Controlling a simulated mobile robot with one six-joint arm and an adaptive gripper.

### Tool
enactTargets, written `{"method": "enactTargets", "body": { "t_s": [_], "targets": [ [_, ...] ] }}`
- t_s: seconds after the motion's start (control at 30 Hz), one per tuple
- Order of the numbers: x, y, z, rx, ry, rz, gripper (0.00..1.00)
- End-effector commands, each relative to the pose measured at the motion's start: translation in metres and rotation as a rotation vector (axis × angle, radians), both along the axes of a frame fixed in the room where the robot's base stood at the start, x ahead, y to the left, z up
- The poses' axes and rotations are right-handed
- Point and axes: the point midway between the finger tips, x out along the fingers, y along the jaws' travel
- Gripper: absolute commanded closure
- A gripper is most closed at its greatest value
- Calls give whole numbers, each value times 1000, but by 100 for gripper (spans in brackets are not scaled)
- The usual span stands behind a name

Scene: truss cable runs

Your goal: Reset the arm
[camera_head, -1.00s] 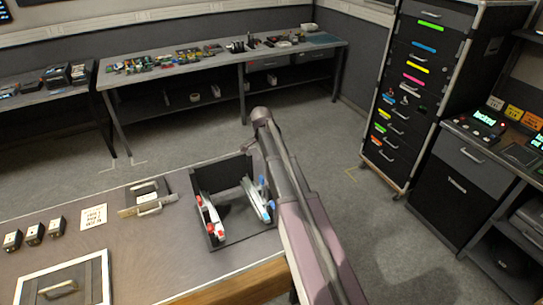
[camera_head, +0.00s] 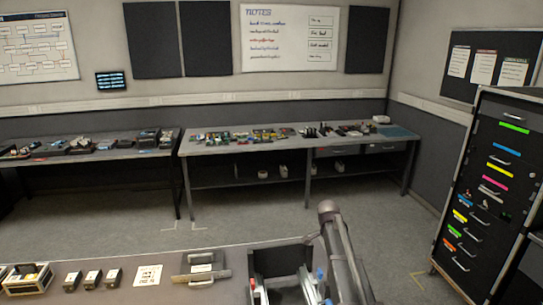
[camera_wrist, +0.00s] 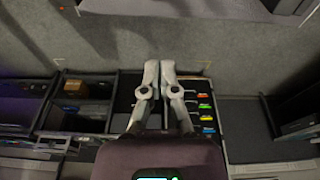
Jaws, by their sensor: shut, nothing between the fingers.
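My gripper (camera_wrist: 159,76) shows in the wrist view with its two grey fingers side by side and together, with nothing between them. In that view it is in front of grey floor and the dark drawer cabinet with coloured labels (camera_wrist: 205,107). In the head view my arm rises at the lower right, beside the black open box of cables (camera_head: 281,257); the fingers cannot be made out there.
A near table (camera_head: 225,262) carries a flat case (camera_head: 201,267), a white card (camera_head: 148,276) and small black boxes (camera_head: 92,279). A long workbench (camera_head: 230,146) with small parts stands at the back. A tall drawer cabinet (camera_head: 490,190) stands at right. Floor between is clear.

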Motion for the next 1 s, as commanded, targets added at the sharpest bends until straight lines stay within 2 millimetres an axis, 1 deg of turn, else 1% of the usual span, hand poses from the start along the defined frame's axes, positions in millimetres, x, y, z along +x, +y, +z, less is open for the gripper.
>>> {"method": "enactTargets", "body": {
  "t_s": [0.03, 0.17, 0.27, 0.7, 0.8, 0.9, 1.0],
  "targets": [
    [-12, 4, -2, 5, 7, 36, 100],
    [-39, 14, -5, 20, 33, 178, 100],
    [-65, 25, -8, 37, 56, 317, 100],
    [-183, 67, -21, 105, 127, 980, 100],
    [-206, 74, -23, 117, 136, 1115, 100],
    [-223, 79, -24, 127, 140, 1221, 100],
    [-234, 83, -25, 132, 143, 1295, 100]
  ]
}}
